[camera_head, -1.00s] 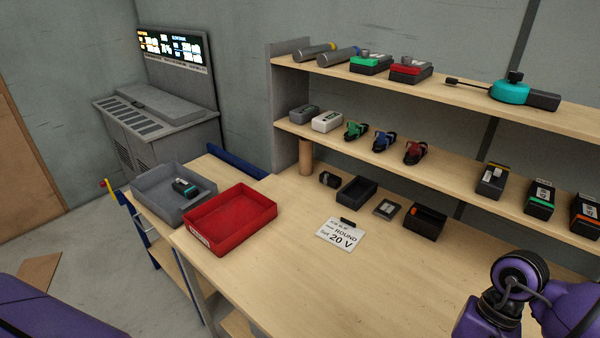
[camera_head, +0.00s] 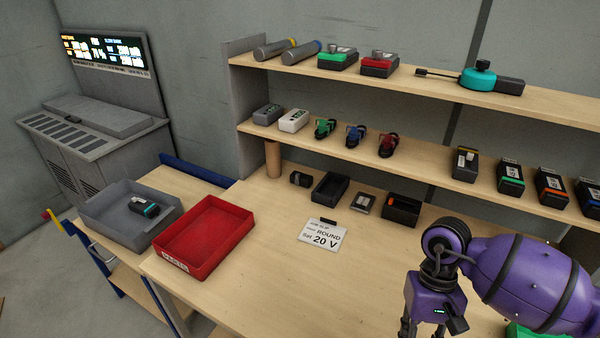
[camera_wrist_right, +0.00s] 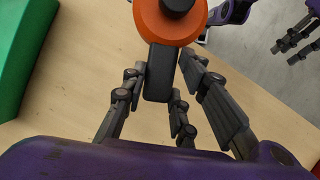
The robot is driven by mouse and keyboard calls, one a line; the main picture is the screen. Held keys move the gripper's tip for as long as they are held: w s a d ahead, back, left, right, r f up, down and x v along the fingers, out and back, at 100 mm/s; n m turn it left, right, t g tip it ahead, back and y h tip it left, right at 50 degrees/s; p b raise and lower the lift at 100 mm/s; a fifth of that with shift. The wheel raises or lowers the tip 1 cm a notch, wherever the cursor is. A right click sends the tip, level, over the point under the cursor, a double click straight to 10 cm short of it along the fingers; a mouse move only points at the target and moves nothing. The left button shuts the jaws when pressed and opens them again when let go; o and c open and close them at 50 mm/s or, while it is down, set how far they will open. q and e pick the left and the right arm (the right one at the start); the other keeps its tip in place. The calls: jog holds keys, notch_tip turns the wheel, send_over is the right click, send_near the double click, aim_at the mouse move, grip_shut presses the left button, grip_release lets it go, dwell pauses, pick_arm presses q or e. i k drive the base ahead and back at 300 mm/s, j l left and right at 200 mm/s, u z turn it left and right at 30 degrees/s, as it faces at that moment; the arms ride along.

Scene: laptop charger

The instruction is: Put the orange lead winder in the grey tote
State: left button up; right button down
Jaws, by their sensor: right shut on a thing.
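The orange lead winder (camera_wrist_right: 160,28) shows at the top of the right wrist view, a round orange body with a dark hub and a black handle. My right gripper (camera_wrist_right: 162,82) is shut on the black handle, with fingers on both sides of it. In the head view only the top of my right gripper (camera_head: 408,328) shows at the bottom edge, and the winder is out of frame. The grey tote (camera_head: 108,229) stands at the left, with a dark and teal device inside. A purple hand at the upper right of the right wrist view appears to be my left gripper (camera_wrist_right: 296,36).
A red tray (camera_head: 205,238) sits just right of the grey tote. Small boxes and a card reading 20 V (camera_head: 318,235) lie on the bench. Two loaded shelves run behind. A green object (camera_wrist_right: 18,50) lies beside my right gripper. The bench's front middle is clear.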

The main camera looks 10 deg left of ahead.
aim_at(125, 227)
jog(key=i+j, duration=0.1)
jog(key=j, duration=0.45)
jog(key=i+j+u, duration=0.15)
jog(key=j, duration=0.4)
jog(key=i+j, duration=0.15)
jog(key=j, duration=0.4)
jog(key=i+j+u, duration=0.1)
jog(key=j, duration=0.45)
jog(key=i+j+u, duration=0.1)
jog(key=j, duration=0.4)
jog(key=i+j, duration=0.3)
jog(key=j, duration=0.2)
jog(key=i+j+u, duration=0.1)
jog(key=j, duration=0.4)
jog(key=i+j+u, duration=0.1)
jog(key=i+j, duration=0.2)
jog(key=j, duration=0.2)
